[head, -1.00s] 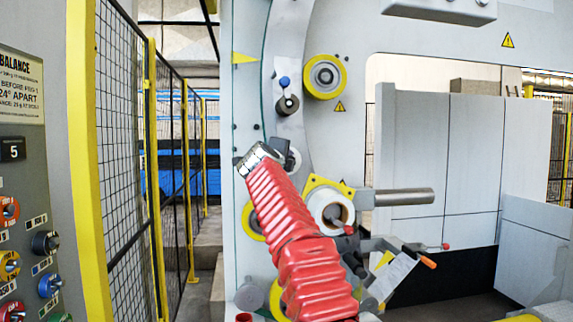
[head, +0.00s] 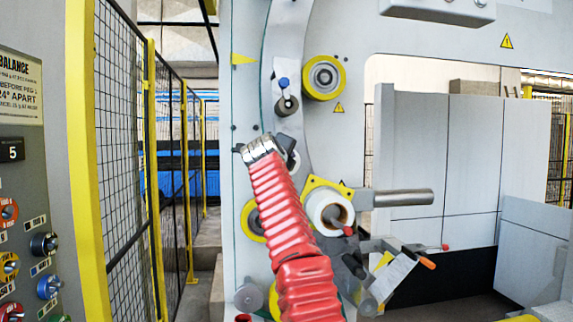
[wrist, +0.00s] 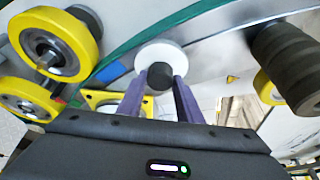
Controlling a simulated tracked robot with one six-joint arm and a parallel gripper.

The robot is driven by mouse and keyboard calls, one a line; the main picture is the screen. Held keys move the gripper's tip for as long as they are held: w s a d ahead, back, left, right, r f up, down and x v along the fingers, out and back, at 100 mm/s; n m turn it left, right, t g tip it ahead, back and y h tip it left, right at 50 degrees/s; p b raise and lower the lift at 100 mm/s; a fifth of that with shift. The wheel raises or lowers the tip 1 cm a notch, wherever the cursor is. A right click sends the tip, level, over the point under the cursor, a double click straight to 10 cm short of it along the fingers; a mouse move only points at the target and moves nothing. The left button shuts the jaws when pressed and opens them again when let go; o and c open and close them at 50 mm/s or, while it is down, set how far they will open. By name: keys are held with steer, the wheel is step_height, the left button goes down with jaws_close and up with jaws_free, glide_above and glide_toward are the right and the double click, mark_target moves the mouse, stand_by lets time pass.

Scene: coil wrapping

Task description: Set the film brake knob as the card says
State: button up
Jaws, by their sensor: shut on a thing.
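The film brake knob looks to be the small dark knob (wrist: 160,77) on a round white disc (wrist: 162,57) in the wrist view. My gripper (wrist: 160,84) has its two purple fingers on either side of the knob, shut on it. In the head view my gripper (head: 284,150) is at the machine's pale upright, partly hidden behind my red-sleeved arm; a bit of the white disc (head: 294,160) shows beside it. Any mark on the knob or scale on the disc is too small to read. I cannot make out a card for the brake setting.
A white film roll (head: 328,208) and a steel bar (head: 400,197) lie below right. A control panel (head: 22,190) with a balance notice and a mesh fence (head: 125,150) stand left.

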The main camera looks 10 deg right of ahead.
steer(key=shift+f, duration=0.35)
steer(key=o, duration=0.8)
steer(key=shift+o, duration=1.2)
steer(key=shift+r, duration=0.15)
steer(key=shift+r, duration=0.1)
steer(key=shift+r+n, duration=0.1)
steer(key=shift+n, duration=0.2)
steer(key=shift+n+t+h, duration=0.3)
steer(key=shift+n, duration=0.3)
